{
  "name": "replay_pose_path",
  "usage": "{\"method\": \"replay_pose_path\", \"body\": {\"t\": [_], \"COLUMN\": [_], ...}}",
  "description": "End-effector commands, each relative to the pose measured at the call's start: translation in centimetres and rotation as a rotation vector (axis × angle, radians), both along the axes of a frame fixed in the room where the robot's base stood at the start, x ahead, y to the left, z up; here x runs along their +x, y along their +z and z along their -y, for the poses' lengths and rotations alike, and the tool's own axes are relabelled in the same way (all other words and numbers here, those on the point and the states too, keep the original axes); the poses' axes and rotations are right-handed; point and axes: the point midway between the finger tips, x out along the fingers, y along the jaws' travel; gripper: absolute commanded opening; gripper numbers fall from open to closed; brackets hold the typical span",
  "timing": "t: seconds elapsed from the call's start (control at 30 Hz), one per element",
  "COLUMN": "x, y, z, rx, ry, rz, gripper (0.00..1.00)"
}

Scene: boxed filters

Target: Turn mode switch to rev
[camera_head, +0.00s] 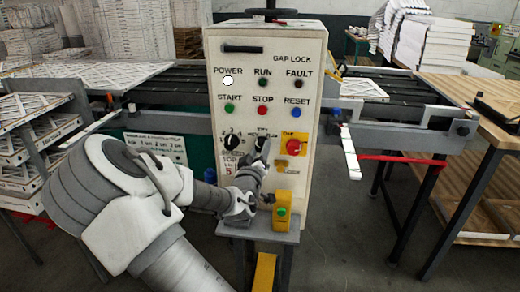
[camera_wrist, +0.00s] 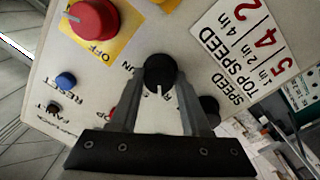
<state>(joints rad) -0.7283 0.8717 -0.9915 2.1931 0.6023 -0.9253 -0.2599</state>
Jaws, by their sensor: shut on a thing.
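The mode switch is a round black knob (camera_wrist: 160,72) with a white pointer line, seen in the wrist view on the pale panel face. Its pointer line faces the bottom of the wrist view, toward my gripper's base. Lettering beside it is partly covered, so I cannot read which position it marks. My gripper (camera_wrist: 159,88) has one finger on each side of the knob and is shut on it. In the head view my gripper (camera_head: 262,158) is against the control panel (camera_head: 220,85), hiding the switch.
A speed knob (camera_head: 232,142) sits left of the switch, close to one finger in the wrist view. A red knob (camera_head: 293,147) on a yellow plate is to the right. Coloured buttons line the panel above. A yellow box with a green button (camera_head: 282,211) stands below.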

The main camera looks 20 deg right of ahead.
Motion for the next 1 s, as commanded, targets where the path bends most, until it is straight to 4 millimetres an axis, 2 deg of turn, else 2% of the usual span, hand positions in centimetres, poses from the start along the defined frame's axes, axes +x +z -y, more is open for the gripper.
{"method": "replay_pose_path", "body": {"t": [0.37, 0.4, 0.53, 0.57, 0.87, 1.0], "x": [0.0, 0.0, 0.0, 0.0, -0.1, -1.0], "y": [0.0, 0.0, 0.0, 0.0, 0.0, 0.0], "z": [0.0, 0.0, 0.0, 0.0, -0.1, -0.8], "rx": [-0.006, -0.006, -0.005, -0.005, -0.004, -0.003], "ry": [0.0, 0.0, 0.0, 0.0, 0.0, 0.001], "rz": [-0.004, -0.004, -0.004, -0.004, -0.003, -0.003], "gripper": [0.0, 0.5, 0.74, 0.77, 0.77, 0.77]}}
